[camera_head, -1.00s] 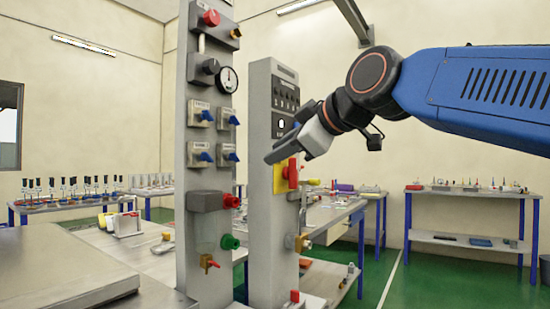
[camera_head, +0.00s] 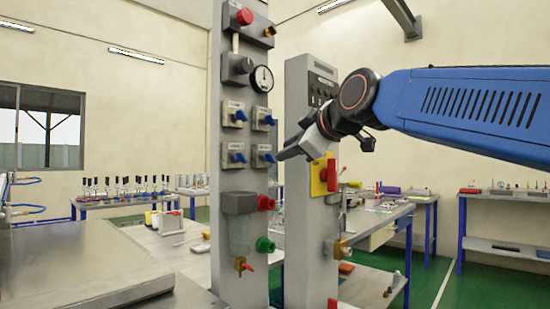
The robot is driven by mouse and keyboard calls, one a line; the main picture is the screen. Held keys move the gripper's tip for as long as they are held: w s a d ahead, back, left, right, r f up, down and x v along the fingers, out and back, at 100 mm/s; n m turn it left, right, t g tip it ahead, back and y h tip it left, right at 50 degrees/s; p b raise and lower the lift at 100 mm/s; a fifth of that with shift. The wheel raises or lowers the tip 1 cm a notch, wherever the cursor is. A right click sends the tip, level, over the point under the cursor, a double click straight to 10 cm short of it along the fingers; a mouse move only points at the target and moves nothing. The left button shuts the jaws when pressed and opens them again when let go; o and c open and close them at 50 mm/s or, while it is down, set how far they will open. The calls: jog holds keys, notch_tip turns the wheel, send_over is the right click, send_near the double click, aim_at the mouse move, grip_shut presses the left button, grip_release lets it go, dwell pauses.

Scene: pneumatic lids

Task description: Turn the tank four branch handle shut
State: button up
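A tall grey panel column (camera_head: 226,187) carries four branch valves with blue handles in two rows of two. They are the upper left handle (camera_head: 239,116), upper right handle (camera_head: 269,120), lower left handle (camera_head: 238,157) and lower right handle (camera_head: 268,157). Their labels are too small to read, so I cannot tell which is tank four. My gripper (camera_head: 284,154) points left, its tip just right of the lower right handle in the picture. I cannot tell whether they touch. The gripper is seen from the side, and the gap between its fingers is not visible.
The column also bears a red button (camera_head: 244,16), a round gauge (camera_head: 262,79), a red knob (camera_head: 265,203) and a green knob (camera_head: 264,245). A second grey column (camera_head: 297,215) with a red-and-yellow switch (camera_head: 324,174) stands close behind my gripper. A metal tabletop (camera_head: 80,262) fills the lower left.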

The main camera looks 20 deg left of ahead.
aim_at(270, 159)
jog(key=x, duration=0.7)
grip_shut()
